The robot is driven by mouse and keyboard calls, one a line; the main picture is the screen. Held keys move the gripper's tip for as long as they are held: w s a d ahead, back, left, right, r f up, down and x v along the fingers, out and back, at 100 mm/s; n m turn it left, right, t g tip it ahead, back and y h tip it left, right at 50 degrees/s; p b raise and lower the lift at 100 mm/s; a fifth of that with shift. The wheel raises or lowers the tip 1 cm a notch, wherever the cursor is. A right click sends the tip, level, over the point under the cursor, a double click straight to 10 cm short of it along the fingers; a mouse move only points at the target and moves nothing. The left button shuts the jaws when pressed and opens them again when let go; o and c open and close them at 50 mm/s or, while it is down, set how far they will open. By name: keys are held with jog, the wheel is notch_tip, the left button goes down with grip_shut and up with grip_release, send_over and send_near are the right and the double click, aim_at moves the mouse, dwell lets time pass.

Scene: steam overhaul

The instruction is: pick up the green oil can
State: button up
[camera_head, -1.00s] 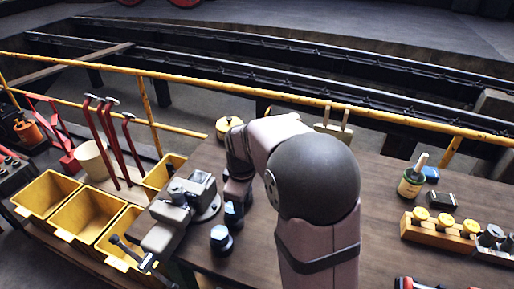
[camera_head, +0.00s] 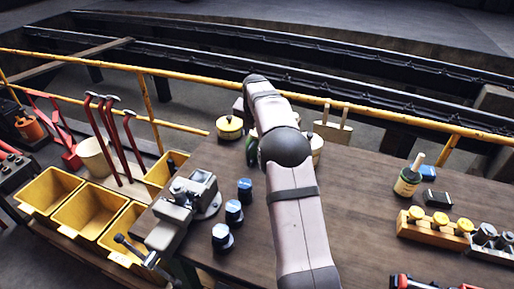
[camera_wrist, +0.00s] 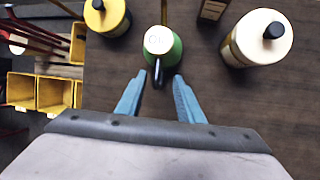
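The green oil can (camera_wrist: 176,50) stands upright on the table in the wrist view, with a cream top bearing dark lettering. A dark handle-like part (camera_wrist: 158,74) sticks out from it toward me. My gripper (camera_wrist: 160,78) is open, its two blue fingers spread on either side of this dark part. The fingertips reach just short of the can body; contact cannot be told. In the head view only a sliver of the green can (camera_head: 252,152) shows beside my arm, and the fingers are hidden.
A yellow-lidded can (camera_wrist: 105,16) stands to the left and a larger cream canister (camera_wrist: 258,40) to the right. The yellow rail (camera_head: 390,121) runs behind the table.

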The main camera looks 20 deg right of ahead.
aim_at(252, 143)
jog(key=shift+a+p+x, duration=0.2)
jog(key=shift+p+x, duration=1.75)
jog(key=shift+x, duration=1.7)
jog(key=shift+w, duration=0.1)
grip_shut()
jog(key=shift+w+r, duration=0.1)
jog(key=shift+r, duration=0.05)
